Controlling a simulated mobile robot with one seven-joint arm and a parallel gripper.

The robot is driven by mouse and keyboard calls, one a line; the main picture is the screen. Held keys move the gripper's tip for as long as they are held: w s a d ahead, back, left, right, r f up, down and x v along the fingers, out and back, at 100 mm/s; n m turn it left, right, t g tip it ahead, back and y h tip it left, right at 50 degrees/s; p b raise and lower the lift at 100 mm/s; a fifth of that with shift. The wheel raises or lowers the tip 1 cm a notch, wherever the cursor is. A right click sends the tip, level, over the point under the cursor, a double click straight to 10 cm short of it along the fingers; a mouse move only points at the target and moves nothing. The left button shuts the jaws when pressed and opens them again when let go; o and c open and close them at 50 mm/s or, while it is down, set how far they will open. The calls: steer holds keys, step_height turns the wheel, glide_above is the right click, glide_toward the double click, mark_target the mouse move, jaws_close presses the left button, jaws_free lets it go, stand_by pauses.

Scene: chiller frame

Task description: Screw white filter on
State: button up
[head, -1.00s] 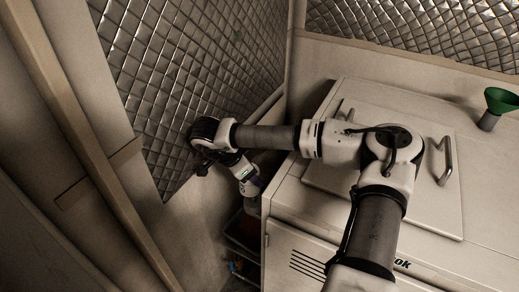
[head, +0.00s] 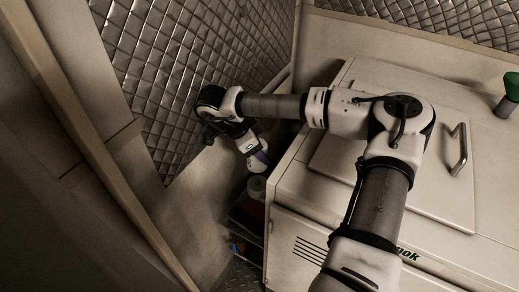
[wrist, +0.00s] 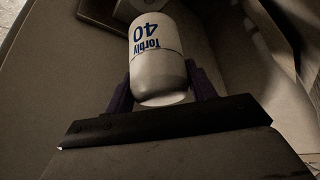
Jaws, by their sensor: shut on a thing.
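The white filter (wrist: 158,62) is a white canister with blue lettering "Torbly 40", upside down in the wrist view. My gripper (wrist: 161,84) is shut on it, one purple finger on each side. In the head view my gripper (head: 256,155) hangs at the left end of my arm, in the gap between the quilted wall and the cabinet. Only a small part of the held filter shows there. A pale round fitting (head: 257,187) shows just below it; I cannot tell whether they touch. A pale part with a rounded opening (wrist: 130,9) shows beyond the filter in the wrist view.
The quilted metal wall (head: 170,70) is close to my wrist. A dark low frame (head: 246,225) fills the gap below.

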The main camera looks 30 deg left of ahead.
steer(key=shift+f+b, duration=2.9)
steer(key=shift+f, duration=0.3)
steer(key=shift+b, duration=0.55)
